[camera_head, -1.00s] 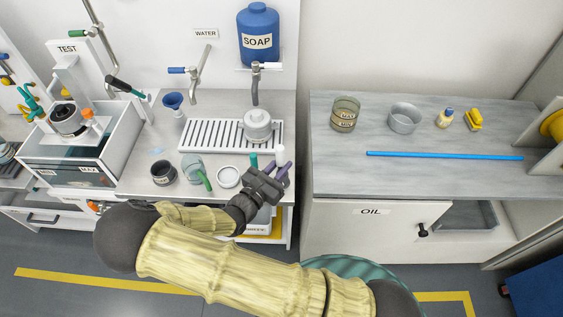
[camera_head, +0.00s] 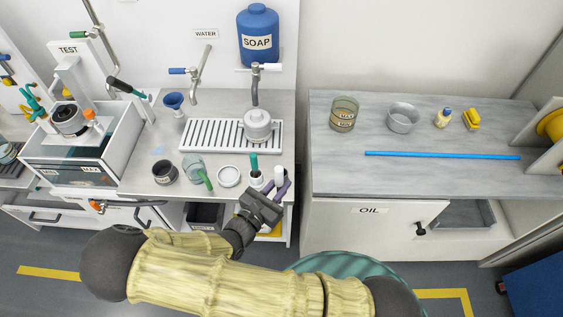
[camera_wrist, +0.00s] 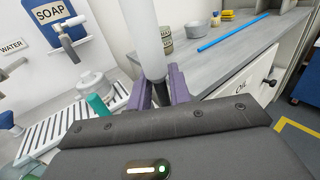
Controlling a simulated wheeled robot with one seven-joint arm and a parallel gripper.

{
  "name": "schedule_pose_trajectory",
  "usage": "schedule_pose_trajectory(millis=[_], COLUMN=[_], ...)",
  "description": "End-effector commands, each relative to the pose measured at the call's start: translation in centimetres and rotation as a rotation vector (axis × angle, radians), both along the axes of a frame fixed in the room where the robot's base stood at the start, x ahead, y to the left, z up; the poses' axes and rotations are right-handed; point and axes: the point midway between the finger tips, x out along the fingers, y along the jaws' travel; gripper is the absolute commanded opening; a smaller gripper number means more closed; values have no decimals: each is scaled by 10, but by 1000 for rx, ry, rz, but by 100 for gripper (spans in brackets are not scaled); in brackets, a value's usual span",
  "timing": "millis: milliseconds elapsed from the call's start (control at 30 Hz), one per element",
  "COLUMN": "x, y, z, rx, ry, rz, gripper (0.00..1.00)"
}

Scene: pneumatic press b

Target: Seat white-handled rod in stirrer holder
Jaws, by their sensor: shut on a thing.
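My gripper (camera_head: 276,187) has purple fingers and is shut on the white-handled rod (camera_head: 279,172) at the right front corner of the left counter. In the wrist view the white handle (camera_wrist: 147,38) stands up between the fingers (camera_wrist: 160,90), slightly tilted, with a dark part below it. The rod's lower end is hidden by my gripper. Just left of it, a teal handle (camera_head: 254,162) stands in a small white cup with a dark opening, which looks like the stirrer holder (camera_head: 257,182). The teal handle also shows in the wrist view (camera_wrist: 97,106). I cannot tell whether the white-handled rod touches the holder.
Left of the holder are a white round dish (camera_head: 228,176), a glass beaker with a green handle (camera_head: 193,167) and a dark cup (camera_head: 164,173). A drain rack (camera_head: 205,136) lies behind. A gap separates this counter from the right counter (camera_head: 350,178), which bears a blue rod (camera_head: 440,155).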

Motion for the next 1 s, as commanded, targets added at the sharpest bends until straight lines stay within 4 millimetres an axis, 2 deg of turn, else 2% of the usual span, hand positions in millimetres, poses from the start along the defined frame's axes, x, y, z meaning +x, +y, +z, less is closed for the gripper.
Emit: schedule_pose_trajectory(millis=[400,1000], x=[-25,-26], y=[1,0], z=[1,0], rx=[-1,-1], ry=[0,-1], rz=[1,-3], gripper=[0,0])
